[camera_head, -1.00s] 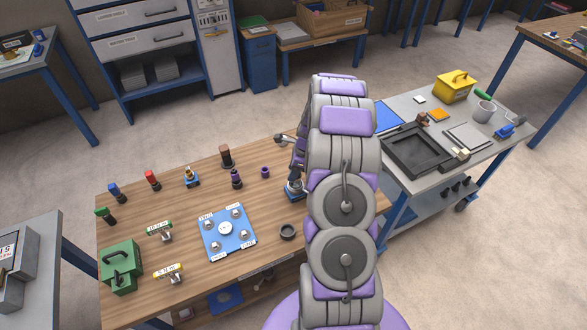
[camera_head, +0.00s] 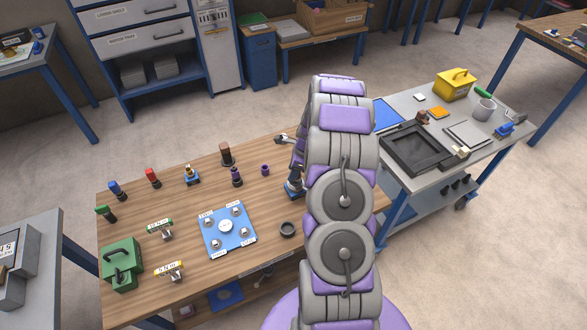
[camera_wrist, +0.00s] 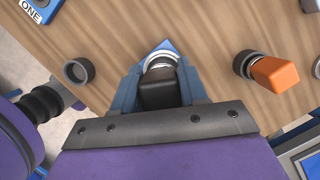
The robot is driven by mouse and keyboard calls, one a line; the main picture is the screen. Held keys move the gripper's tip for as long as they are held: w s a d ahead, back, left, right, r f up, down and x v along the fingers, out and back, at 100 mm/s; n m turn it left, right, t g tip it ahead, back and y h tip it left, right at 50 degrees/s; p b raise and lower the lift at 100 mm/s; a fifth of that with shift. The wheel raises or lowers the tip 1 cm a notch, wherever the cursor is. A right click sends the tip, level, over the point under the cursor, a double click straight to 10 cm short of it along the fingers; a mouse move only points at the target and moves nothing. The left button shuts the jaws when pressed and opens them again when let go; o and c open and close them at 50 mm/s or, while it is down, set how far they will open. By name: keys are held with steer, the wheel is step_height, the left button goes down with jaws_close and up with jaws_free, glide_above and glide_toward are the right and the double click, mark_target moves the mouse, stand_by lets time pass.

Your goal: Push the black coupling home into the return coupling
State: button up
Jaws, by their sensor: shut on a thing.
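In the wrist view the black coupling (camera_wrist: 159,93) sits between the blue fingers of my gripper (camera_wrist: 160,88), which is shut on it. A pale metal ring (camera_wrist: 160,62) shows right beyond its far end, over the corner of a blue base (camera_wrist: 166,45). This ring appears to be the return coupling. The two look in line and very close, but I cannot tell whether they touch or how deep the black one sits. In the head view my gripper (camera_head: 294,183) is low at the table's right part, partly behind my arm, and the couplings cannot be made out.
A dark ring (camera_wrist: 78,70) lies left of my gripper in the wrist view; an orange block with a dark collar (camera_wrist: 275,72) is at right. The wooden table (camera_head: 190,250) also holds a blue plate with metal fittings (camera_head: 226,245) and a green case (camera_head: 122,268).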

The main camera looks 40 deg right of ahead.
steer(key=shift+f, duration=1.25)
steer(key=o, duration=1.3)
steer(key=p+v, duration=0.2)
steer(key=v, duration=1.5)
steer(key=shift+d, duration=0.1)
steer(key=shift+w+r, duration=0.1)
